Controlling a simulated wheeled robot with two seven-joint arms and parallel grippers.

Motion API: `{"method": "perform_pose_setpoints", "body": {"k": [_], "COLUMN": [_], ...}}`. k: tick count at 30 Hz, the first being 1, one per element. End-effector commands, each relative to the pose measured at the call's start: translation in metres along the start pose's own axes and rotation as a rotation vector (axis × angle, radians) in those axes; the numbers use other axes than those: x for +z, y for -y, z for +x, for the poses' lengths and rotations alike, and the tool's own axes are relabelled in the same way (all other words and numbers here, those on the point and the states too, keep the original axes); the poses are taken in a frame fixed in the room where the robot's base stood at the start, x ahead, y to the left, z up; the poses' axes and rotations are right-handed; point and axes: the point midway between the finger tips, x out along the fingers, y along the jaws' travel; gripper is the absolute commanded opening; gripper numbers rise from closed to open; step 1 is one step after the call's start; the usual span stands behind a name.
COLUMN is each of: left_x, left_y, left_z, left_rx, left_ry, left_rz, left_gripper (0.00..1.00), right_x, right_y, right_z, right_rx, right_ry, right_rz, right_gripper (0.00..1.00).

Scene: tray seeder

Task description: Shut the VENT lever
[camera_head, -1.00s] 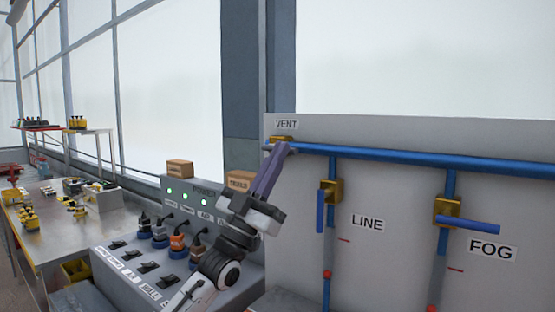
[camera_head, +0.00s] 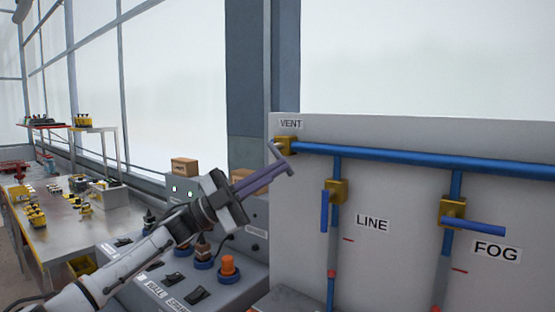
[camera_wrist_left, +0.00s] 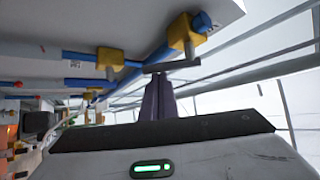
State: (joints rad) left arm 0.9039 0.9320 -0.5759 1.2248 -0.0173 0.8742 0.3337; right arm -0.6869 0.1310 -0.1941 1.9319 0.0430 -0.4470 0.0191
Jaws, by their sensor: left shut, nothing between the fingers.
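The VENT valve is a brass block (camera_head: 288,146) at the left end of the blue pipe, under the VENT label (camera_head: 291,124). It also shows in the left wrist view (camera_wrist_left: 181,30). Its lever is a grey bar (camera_head: 276,151), seen crosswise just ahead of my fingers in the left wrist view (camera_wrist_left: 185,65). My left gripper (camera_head: 290,167) is shut and empty, its purple fingers slanting up to the right. Its tips are at or very near the lever; I cannot tell whether they touch. My right gripper is not in view.
The panel (camera_head: 400,255) also carries the LINE valve (camera_head: 337,190), handle hanging down, and the FOG valve (camera_head: 452,209), handle sideways. A control box (camera_head: 245,285) with switches and plugs lies below my left arm. A metal table (camera_head: 75,235) stands at the left.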

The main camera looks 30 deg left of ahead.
Motion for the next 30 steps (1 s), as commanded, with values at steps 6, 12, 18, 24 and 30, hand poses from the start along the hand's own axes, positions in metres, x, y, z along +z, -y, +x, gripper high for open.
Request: {"method": "perform_pose_setpoints", "body": {"k": [6, 12, 18, 24, 30], "left_x": [0.005, 0.011, 0.013, 0.012, -0.002], "left_y": [0.007, 0.006, 0.009, 0.008, -0.002], "left_z": [-0.007, -0.016, -0.021, -0.020, -0.003], "left_rx": [0.164, 0.165, 0.163, 0.162, 0.169], "left_ry": [0.004, 0.002, 0.002, 0.001, -0.015], "left_rz": [0.128, 0.124, 0.123, 0.124, 0.116], "left_gripper": [0.00, 0.00, 0.00, 0.00, 0.00], "right_x": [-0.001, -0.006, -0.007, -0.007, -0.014], "right_y": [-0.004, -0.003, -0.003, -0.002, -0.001], "right_z": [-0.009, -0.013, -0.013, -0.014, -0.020], "right_rx": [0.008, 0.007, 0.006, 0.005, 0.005], "right_ry": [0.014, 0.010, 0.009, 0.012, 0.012], "right_rz": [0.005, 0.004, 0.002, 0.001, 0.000], "right_gripper": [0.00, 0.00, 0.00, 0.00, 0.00]}}
